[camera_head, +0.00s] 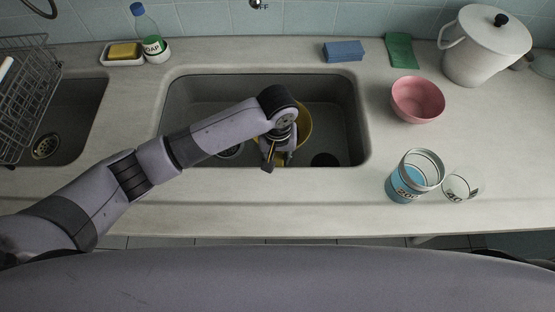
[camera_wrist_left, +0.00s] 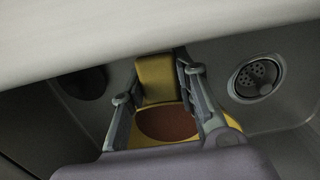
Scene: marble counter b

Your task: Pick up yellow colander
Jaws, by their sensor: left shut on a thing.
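The yellow colander (camera_head: 305,124) is in the large sink (camera_head: 345,95), mostly hidden under my left arm and gripper in the head view. My left gripper (camera_head: 278,163) reaches down into the sink at the colander's near side. In the left wrist view the colander's yellow part (camera_wrist_left: 155,78) lies between the two fingers of the left gripper (camera_wrist_left: 160,92), which are shut on it. A reddish-brown round area shows below it between the fingers. My right gripper is not in view.
A blue-filled beaker (camera_head: 402,188), a small glass (camera_head: 460,186), a pink bowl (camera_head: 418,100) and a white canister (camera_head: 485,48) stand right of the sink. A soap bottle (camera_head: 150,38) and a dish rack (camera_head: 38,85) are at left. The drain (camera_wrist_left: 256,78) shows beside the gripper.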

